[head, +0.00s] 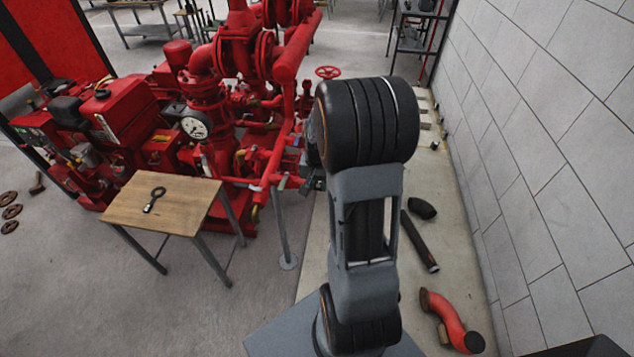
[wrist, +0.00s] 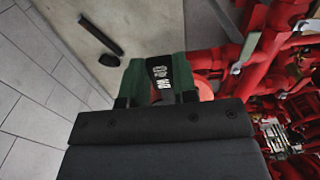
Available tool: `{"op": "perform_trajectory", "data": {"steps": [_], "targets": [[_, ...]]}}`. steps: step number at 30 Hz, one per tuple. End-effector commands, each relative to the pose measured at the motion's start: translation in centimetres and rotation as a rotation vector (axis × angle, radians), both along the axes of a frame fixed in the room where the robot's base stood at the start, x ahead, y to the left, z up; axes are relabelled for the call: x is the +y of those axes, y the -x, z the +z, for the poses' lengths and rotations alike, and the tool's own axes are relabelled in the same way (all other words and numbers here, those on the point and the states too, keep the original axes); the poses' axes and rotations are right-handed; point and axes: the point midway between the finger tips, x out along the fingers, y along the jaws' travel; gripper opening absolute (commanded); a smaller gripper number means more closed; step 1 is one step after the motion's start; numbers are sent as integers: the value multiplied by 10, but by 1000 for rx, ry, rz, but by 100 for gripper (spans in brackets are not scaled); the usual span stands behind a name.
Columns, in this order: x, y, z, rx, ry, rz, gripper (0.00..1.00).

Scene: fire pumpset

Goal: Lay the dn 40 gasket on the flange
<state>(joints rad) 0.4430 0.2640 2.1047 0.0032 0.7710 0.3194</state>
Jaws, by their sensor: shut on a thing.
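In the wrist view my gripper (wrist: 156,101) is shut on a flat dark green piece with a black patch of white print (wrist: 160,72), which I take for the gasket. The gasket (wrist: 137,78) sticks out beyond the dark gripper body, and its near part is hidden by it. A rounded orange-red surface (wrist: 206,90) shows close behind the gasket's right side. I cannot tell whether it is the flange or whether the two touch. In the head view my arm hides the gasket and most of the gripper.
The red pumpset (head: 235,110) fills the left and middle. A wooden table (head: 185,213) with a black ring-ended tool (head: 153,199) stands before it. A dark pipe (head: 420,243), an elbow (head: 422,208) and a red bent pipe (head: 447,318) lie by the tiled wall (head: 550,150).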

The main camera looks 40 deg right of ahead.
Motion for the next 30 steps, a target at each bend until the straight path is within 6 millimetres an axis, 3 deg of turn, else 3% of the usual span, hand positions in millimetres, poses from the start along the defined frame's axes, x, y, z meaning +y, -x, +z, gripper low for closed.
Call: {"op": "perform_trajectory", "data": {"steps": [21, 22, 30], "targets": [[0, 0, -11, 0, 0, 0, 4], [0, 0, -10, 0, 0, 0, 29], [0, 0, -10, 0, 0, 0, 54]]}}
